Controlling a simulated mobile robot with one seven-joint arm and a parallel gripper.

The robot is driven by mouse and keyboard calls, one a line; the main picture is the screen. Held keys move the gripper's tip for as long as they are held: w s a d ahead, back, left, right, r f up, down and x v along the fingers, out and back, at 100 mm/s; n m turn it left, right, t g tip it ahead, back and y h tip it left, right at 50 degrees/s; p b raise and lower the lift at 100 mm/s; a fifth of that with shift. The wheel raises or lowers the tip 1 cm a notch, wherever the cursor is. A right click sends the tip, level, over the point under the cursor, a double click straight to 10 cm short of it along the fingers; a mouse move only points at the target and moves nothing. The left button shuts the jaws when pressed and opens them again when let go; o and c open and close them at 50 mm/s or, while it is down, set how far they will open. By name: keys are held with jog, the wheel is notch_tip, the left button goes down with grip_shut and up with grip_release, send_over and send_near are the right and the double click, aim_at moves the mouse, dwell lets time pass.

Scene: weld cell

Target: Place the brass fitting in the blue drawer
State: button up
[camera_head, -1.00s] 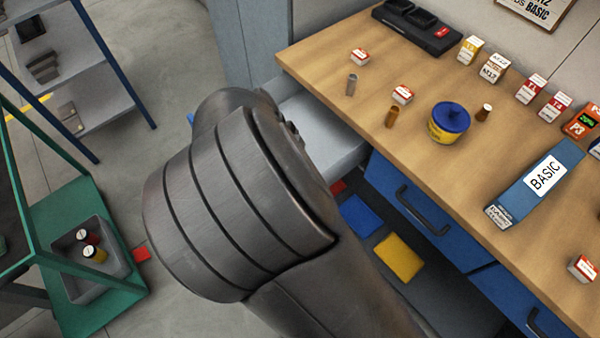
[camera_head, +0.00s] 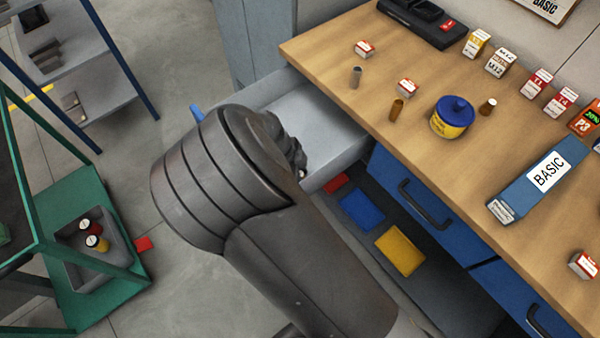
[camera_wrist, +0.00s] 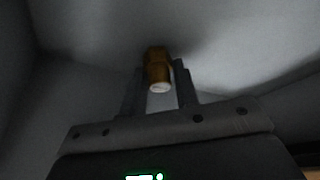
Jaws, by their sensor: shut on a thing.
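The brass fitting (camera_wrist: 157,70) is a small brownish cylinder with a pale end. In the wrist view it is between the two fingers of my gripper (camera_wrist: 160,82), which is shut on it. Grey surfaces surround it in that view, with a shadow close behind the fitting. In the head view the open drawer (camera_head: 325,125) shows a grey inside and a bit of blue front (camera_head: 197,112) at its left end. My wrist and dark gripper body are over the drawer's near part and hide the fingers and fitting there. I cannot tell whether the fitting touches the drawer floor.
The wooden bench top (camera_head: 345,45) holds a brass-coloured cylinder (camera_head: 396,110), a grey cylinder (camera_head: 355,77), a blue-lidded tub (camera_head: 452,117) and several small boxes. Closed blue drawers (camera_head: 425,205) lie below. A green cart (camera_head: 75,285) with a grey bin stands at left.

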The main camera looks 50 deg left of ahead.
jog(key=o, duration=1)
jog(key=v, duration=1.2)
jog(key=shift+w+d+r, duration=0.1)
